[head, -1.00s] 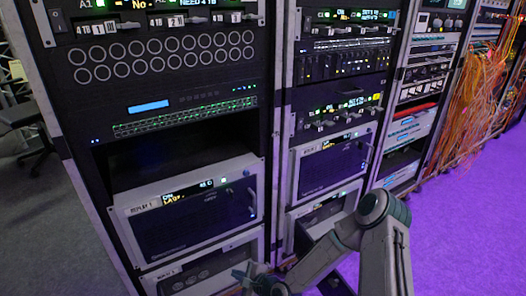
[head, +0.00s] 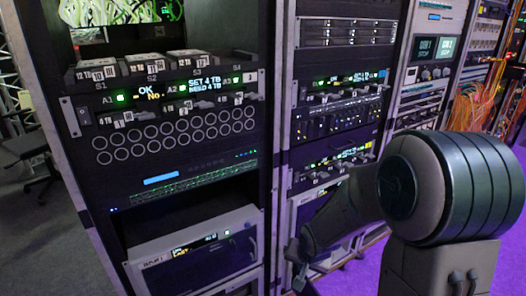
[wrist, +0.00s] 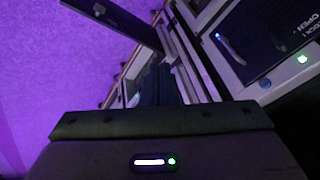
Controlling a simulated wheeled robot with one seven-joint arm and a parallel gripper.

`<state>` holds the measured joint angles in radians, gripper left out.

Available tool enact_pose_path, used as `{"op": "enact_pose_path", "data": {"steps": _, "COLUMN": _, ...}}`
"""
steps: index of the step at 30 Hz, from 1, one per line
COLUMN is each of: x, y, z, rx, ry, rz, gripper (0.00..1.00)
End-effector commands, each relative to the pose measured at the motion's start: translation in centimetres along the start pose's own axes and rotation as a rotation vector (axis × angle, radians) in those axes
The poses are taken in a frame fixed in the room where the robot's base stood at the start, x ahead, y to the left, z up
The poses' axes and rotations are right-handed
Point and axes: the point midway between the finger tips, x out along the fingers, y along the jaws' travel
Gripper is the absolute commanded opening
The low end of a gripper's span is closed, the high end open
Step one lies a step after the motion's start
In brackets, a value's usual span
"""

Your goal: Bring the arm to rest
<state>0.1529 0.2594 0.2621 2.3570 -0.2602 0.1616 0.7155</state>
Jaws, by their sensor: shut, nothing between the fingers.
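My arm (head: 450,190) is bent in the right foreground of the head view, its big round joint close to the camera. A dark link runs from it down and left, in front of the right rack. My gripper (wrist: 158,90) is seen from behind in the wrist view, its dark housing with a light bar across the bottom. It is shut and holds nothing visible. Its fingertips are hard to make out against the dark background. In the head view the arm's end is low and partly cut off by the bottom edge.
A left rack (head: 190,200) holds drive bays, round ports and a silver unit (head: 195,250). A second rack (head: 340,60) stands beside it, partly behind my arm. Orange cables (head: 495,105) hang at the far right. A chair (head: 28,150) stands at far left. Purple-lit floor (wrist: 50,70) is clear.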

Motion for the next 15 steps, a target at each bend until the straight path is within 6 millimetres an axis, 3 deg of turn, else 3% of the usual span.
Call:
{"op": "enact_pose_path", "data": {"steps": 1, "x": -3.5, "y": 0.2, "z": -0.7, "rx": -0.032, "ry": 0.013, "rz": 0.025, "gripper": 0.00}}
{"op": "enact_pose_path", "data": {"steps": 3, "x": -6.8, "y": 0.9, "z": -0.8, "rx": -0.071, "ry": 0.012, "rz": 0.060, "gripper": 0.00}}
{"op": "enact_pose_path", "data": {"steps": 8, "x": -14.3, "y": 2.2, "z": -0.4, "rx": -0.150, "ry": 0.000, "rz": 0.116, "gripper": 0.00}}
{"op": "enact_pose_path", "data": {"steps": 15, "x": -24.6, "y": 3.7, "z": 1.9, "rx": -0.260, "ry": -0.046, "rz": 0.134, "gripper": 0.00}}
